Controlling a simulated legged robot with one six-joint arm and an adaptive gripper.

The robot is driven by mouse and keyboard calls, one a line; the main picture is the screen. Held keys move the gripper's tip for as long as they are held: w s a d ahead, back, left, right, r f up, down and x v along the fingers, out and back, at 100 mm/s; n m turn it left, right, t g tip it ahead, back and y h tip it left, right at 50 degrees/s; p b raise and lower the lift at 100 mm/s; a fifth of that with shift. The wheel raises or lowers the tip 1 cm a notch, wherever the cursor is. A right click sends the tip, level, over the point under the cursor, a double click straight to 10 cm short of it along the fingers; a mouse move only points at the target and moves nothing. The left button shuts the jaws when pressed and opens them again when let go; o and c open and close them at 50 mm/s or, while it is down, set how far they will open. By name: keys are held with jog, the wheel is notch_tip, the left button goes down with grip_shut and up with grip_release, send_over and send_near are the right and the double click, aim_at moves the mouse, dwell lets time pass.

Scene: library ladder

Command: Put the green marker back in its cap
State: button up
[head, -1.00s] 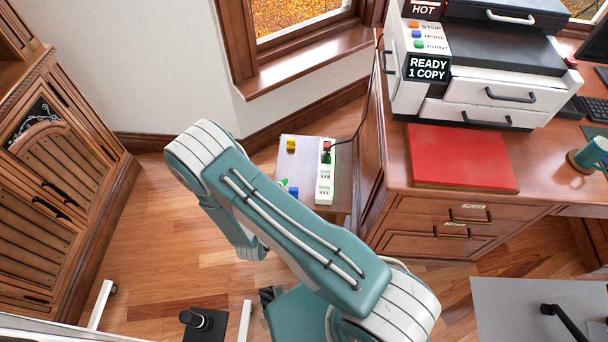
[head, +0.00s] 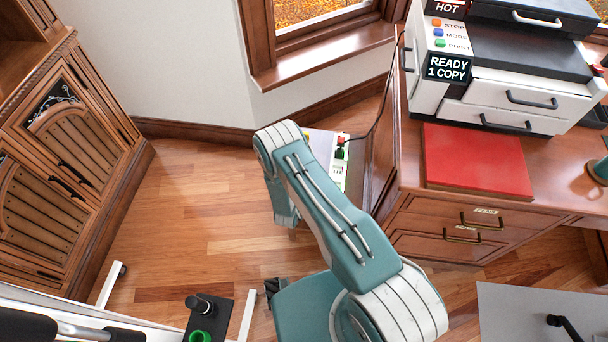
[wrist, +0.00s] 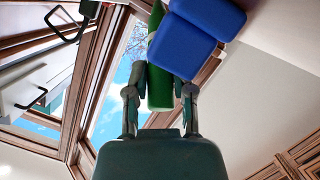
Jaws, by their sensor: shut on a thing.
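In the wrist view, my gripper (wrist: 159,92) is shut on a green marker (wrist: 158,95), whose body lies between the fingers and whose narrow end points away. A blue blocky thing (wrist: 195,40) overlaps the marker in this view; I cannot tell whether they touch. In the head view, my arm hides the gripper and marker. A green, open, ring-shaped thing (head: 201,337), seemingly the cap, stands on a black holder at the bottom edge, partly cut off.
A black post (head: 199,303) stands beside the green ring. A white power strip (head: 340,165) lies on a low table behind my arm. The desk (head: 402,190) stands to the right, with a red folder (head: 475,160) and a printer (head: 500,75). Clear floor (head: 190,205) lies left of my arm.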

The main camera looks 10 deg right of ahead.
jog(key=shift+f, duration=0.25)
jog(key=o, duration=0.9)
jog(key=shift+f, duration=0.1)
jog(key=shift+c, duration=0.2)
